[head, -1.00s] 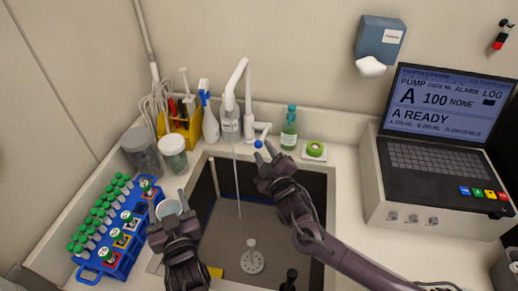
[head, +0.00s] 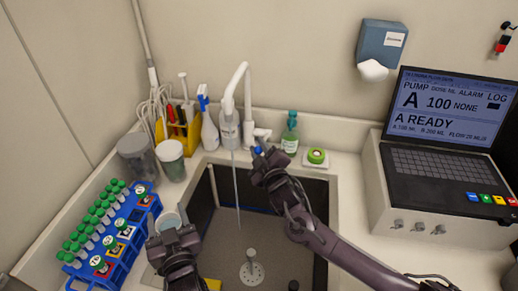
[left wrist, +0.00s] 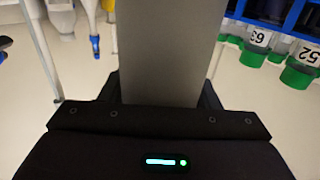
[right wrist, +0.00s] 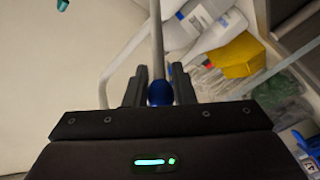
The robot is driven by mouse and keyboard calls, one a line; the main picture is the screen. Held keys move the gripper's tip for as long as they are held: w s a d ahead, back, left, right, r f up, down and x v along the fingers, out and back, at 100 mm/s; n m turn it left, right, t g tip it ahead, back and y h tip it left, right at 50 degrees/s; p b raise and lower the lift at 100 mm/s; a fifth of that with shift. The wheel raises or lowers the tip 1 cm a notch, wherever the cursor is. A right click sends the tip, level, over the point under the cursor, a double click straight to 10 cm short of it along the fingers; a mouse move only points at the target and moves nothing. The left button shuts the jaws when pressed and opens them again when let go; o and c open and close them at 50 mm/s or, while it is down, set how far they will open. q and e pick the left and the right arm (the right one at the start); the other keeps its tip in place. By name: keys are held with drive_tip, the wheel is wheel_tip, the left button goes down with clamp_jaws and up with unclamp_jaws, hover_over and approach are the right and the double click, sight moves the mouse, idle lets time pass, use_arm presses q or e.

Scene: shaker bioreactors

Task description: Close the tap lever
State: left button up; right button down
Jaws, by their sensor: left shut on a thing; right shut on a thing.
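The white tap (head: 229,95) arches over the sink (head: 318,200) at the back, and a thin stream runs from its spout. Its short white lever (head: 262,133) sits to the right of the spout, with a blue knob at the end. In the right wrist view the blue knob (right wrist: 159,93) is between the fingers, with a grey rod rising behind it. My right gripper (head: 263,156) is shut on this knob. My left gripper (head: 174,236) is low at the sink's left side, shut on a pale cup (head: 168,218). A grey surface fills its jaws in the left wrist view (left wrist: 165,50).
A blue rack (head: 125,232) of green-capped tubes stands at left, with two jars (head: 171,160) behind it. A yellow holder (head: 180,135), a spray bottle and a green bottle (head: 290,132) line the back. A pump unit (head: 440,185) stands at right.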

drive_tip(key=shift+w+d+r+m+g+p, duration=0.15)
drive_tip(key=shift+w+r+g+p, duration=0.1)
drive_tip(key=shift+r+p, duration=0.4)
drive_tip(key=shift+w+a+r+m+g+p, duration=0.2)
drive_tip(key=shift+r+p, duration=0.25)
drive_tip(key=shift+p, duration=0.3)
drive_tip(key=shift+w+r+g+p, duration=0.25)
drive_tip(key=shift+g+p, duration=0.1)
drive_tip(key=shift+p, duration=0.1)
drive_tip(key=shift+d, duration=0.2)
drive_tip(key=c, duration=1.5)
unclamp_jaws()
